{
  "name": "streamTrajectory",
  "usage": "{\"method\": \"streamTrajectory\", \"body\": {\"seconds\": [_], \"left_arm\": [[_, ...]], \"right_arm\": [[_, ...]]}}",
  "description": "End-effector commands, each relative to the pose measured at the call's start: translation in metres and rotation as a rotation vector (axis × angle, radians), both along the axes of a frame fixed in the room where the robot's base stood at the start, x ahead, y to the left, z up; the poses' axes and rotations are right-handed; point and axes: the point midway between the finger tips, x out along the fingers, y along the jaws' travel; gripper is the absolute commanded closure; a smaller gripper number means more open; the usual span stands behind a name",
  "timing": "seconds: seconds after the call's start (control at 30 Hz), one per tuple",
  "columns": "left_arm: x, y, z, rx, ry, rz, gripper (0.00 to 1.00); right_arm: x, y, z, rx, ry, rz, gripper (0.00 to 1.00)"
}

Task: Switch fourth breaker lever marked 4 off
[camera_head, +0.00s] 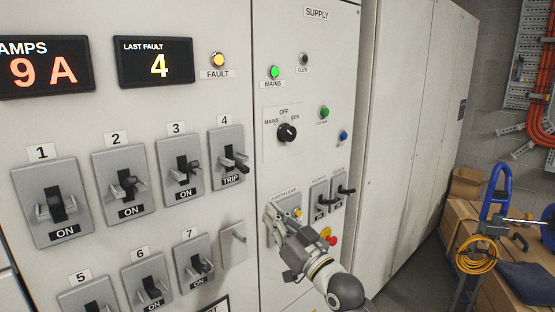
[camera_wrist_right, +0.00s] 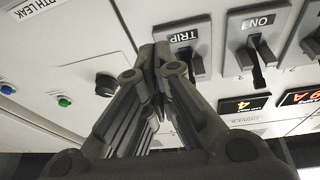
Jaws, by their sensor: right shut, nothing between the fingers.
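The breaker marked 4 (camera_head: 231,163) is at the right end of the upper row in the head view. Its label reads TRIP, and its dark lever sticks out between two pale guards. In the right wrist view, which is upside down, the same TRIP breaker (camera_wrist_right: 201,52) is just beyond the fingertips, which hide part of it. My right gripper (camera_head: 272,212) is shut and empty. In the head view it is below and right of breaker 4, over the earth leak unit. Whether it touches the panel I cannot tell. My left gripper is not in view.
Breaker 3 (camera_head: 183,167) reads ON, as do breakers 1 (camera_head: 56,208) and 2 (camera_head: 127,186). A fault display (camera_head: 155,62) shows 4, and the fault lamp (camera_head: 218,59) glows amber. A rotary switch (camera_head: 287,132) is on the supply panel. Boxes (camera_head: 468,187) stand right.

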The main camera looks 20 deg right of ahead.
Motion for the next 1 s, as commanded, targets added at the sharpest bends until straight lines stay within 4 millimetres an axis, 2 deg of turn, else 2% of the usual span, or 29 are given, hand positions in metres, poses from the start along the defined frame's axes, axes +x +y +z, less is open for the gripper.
{"method": "streamTrajectory", "body": {"seconds": [0.03, 0.1, 0.23, 0.33, 0.47, 0.87, 0.9, 1.0], "left_arm": [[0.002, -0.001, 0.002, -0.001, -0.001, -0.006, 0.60], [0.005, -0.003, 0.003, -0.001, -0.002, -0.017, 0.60], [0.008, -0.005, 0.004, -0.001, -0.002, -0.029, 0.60], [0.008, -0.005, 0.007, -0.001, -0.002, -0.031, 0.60], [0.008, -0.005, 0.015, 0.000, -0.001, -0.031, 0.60], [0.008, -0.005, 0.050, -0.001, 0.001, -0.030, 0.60], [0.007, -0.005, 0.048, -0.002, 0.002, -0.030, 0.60], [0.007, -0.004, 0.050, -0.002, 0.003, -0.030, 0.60]], "right_arm": [[-0.015, 0.002, 0.040, 0.000, -0.072, 0.019, 1.00], [-0.034, 0.002, 0.077, -0.001, -0.143, 0.035, 1.00], [-0.057, 0.004, 0.113, -0.003, -0.214, 0.054, 1.00], [-0.058, 0.005, 0.123, -0.002, -0.227, 0.058, 1.00], [-0.043, 0.009, 0.133, -0.002, -0.227, 0.058, 1.00], [0.028, 0.034, 0.172, -0.002, -0.223, 0.058, 1.00], [0.029, 0.034, 0.155, -0.006, -0.215, 0.058, 1.00], [0.030, 0.035, 0.140, -0.007, -0.217, 0.057, 1.00]]}}
